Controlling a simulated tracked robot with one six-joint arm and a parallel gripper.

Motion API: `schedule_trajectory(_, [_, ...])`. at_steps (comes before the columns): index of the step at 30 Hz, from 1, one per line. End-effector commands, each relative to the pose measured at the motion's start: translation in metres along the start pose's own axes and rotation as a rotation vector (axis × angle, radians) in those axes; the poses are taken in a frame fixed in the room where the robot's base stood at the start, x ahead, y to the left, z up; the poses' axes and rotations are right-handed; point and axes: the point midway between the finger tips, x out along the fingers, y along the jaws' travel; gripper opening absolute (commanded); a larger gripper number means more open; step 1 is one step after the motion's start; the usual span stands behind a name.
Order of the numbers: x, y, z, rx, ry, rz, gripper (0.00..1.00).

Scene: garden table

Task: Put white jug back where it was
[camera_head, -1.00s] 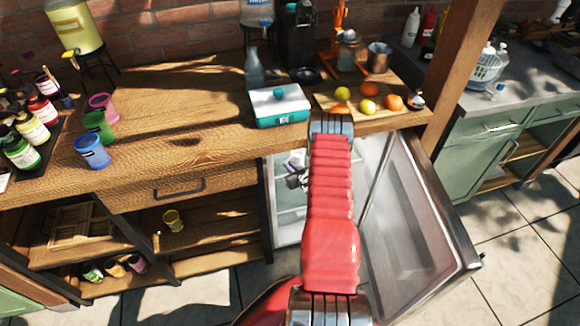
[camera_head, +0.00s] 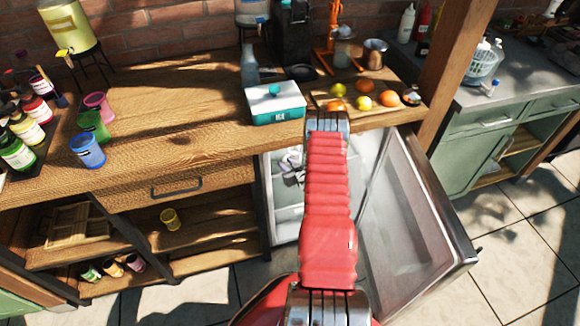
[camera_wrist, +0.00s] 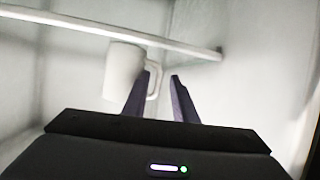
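The white jug (camera_wrist: 122,72) stands inside the open fridge in the wrist view, with its handle on its right side. My gripper (camera_wrist: 161,75) is open, its two dark fingers apart. The left finger overlaps the jug's right edge, and the jug's handle shows between the fingers. I cannot tell whether a finger touches the handle. In the head view my red arm reaches into the fridge, and my gripper (camera_head: 292,167) shows only partly beside it. I cannot make out the jug in the head view.
A pale shelf bar (camera_wrist: 120,34) crosses above and in front of the jug. The fridge door (camera_head: 415,220) stands open to the right of my arm. The wooden counter (camera_head: 190,130) above bears a teal-and-white box (camera_head: 275,104) and several fruits.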

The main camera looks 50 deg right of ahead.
Motion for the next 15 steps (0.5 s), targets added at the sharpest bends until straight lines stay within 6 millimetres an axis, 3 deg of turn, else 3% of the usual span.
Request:
schedule_trajectory(8, [-0.020,0.001,-0.001,0.000,-0.001,0.001,0.26])
schedule_trajectory(15, [-0.054,0.001,-0.001,0.001,-0.001,0.001,0.26])
